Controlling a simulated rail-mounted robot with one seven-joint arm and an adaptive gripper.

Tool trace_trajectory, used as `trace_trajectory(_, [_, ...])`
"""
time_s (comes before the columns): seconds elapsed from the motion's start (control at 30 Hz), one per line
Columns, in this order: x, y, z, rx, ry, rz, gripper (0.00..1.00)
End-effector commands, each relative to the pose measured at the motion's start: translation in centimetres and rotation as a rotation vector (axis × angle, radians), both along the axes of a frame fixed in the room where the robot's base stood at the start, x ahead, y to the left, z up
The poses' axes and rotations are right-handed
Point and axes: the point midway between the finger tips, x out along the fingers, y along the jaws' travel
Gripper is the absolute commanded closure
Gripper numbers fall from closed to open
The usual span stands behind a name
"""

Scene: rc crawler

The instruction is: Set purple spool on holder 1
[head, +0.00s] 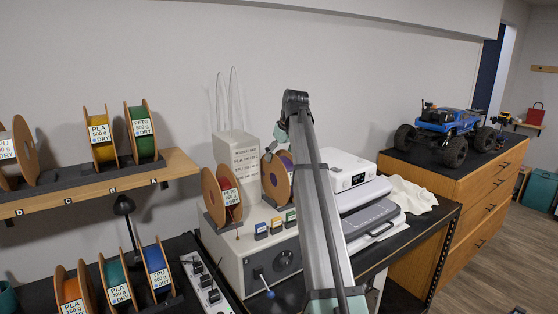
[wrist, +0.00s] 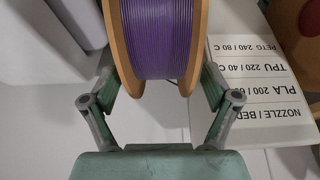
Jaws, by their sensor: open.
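The purple spool (head: 272,180), with tan flanges, stands upright at the top of the beige machine, right of a red spool. My arm partly covers it. In the wrist view the purple spool (wrist: 160,40) fills the top middle, between the two fingers of my gripper (wrist: 161,78). The fingers are open, one beside each flange; I cannot tell whether they touch it. In the head view my gripper (head: 278,140) is at the spool's upper edge, mostly hidden by the arm. The spool's underside and any holder beneath it are hidden; no holder number is readable.
The red spool (head: 222,194) stands close on the left. A panel with printed temperatures (head: 238,150) rises behind it. A white printer (head: 355,185) is right of my arm. More spools stand on the wooden shelf (head: 100,185) and below it. A blue crawler (head: 445,125) sits on the right cabinet.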

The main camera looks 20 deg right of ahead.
Motion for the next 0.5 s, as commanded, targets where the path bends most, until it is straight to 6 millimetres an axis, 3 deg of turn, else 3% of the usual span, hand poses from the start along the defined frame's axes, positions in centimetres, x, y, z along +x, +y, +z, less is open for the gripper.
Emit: trace_trajectory(0.5, [-3.4,-0.6,8.5,0.0,-0.002,0.0,0.13])
